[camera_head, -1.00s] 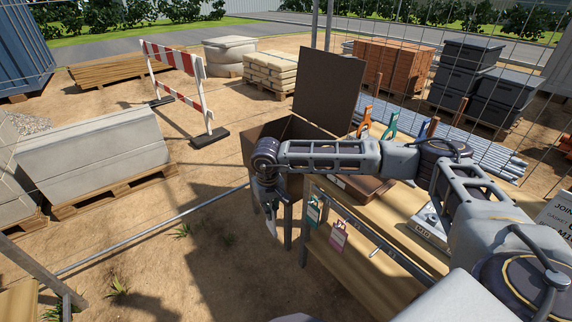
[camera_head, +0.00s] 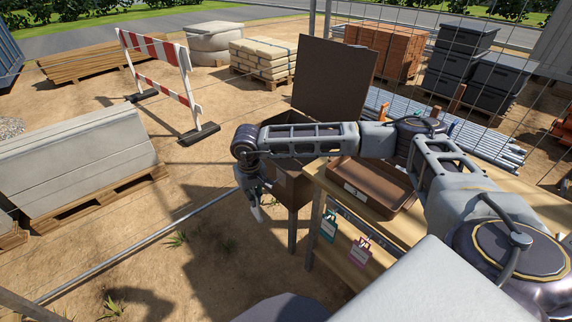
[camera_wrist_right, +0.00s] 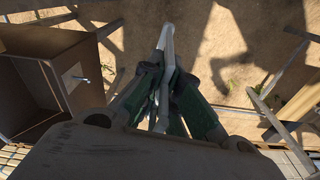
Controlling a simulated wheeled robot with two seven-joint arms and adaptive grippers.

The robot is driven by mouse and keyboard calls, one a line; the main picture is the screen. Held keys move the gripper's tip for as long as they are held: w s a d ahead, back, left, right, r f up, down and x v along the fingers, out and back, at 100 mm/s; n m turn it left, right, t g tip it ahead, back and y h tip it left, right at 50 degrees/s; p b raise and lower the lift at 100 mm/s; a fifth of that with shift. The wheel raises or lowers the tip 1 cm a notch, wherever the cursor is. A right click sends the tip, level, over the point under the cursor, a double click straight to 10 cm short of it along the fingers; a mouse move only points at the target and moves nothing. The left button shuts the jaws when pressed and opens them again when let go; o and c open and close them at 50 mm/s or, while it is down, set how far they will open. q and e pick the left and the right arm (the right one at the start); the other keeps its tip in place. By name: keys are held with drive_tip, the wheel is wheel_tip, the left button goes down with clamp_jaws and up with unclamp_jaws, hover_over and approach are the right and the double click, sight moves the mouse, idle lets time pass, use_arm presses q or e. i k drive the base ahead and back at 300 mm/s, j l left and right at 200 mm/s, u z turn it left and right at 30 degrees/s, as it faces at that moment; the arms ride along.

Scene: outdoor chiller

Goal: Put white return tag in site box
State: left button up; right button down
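My right gripper (camera_head: 252,190) hangs in the air to the left of the brown site box (camera_head: 291,190), fingers down. In the right wrist view its fingers (camera_wrist_right: 165,88) are shut on a narrow white tag (camera_wrist_right: 166,42) that sticks out beyond the fingertips. The tag shows small and pale in the head view (camera_head: 257,213). The box has its dark lid (camera_head: 334,80) raised; my right arm covers part of its opening. In the wrist view the open box (camera_wrist_right: 78,68) lies to the left, apart from the tag. My left gripper is not in view.
A wooden table (camera_head: 300,168) holds a brown tray (camera_head: 350,196). A green tag (camera_head: 328,229) and a pink tag (camera_head: 358,252) hang from its front rail. A wire fence crosses behind. Open sandy ground lies left of the box, with a red-white barrier (camera_head: 160,80) farther back.

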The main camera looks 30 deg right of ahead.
sight(288, 169)
drive_tip(key=i, duration=0.55)
drive_tip(key=i+j+z, duration=0.1)
drive_tip(key=i, duration=0.45)
drive_tip(key=i+j+z, duration=0.15)
drive_tip(key=i+z, duration=0.25)
drive_tip(key=i, duration=0.15)
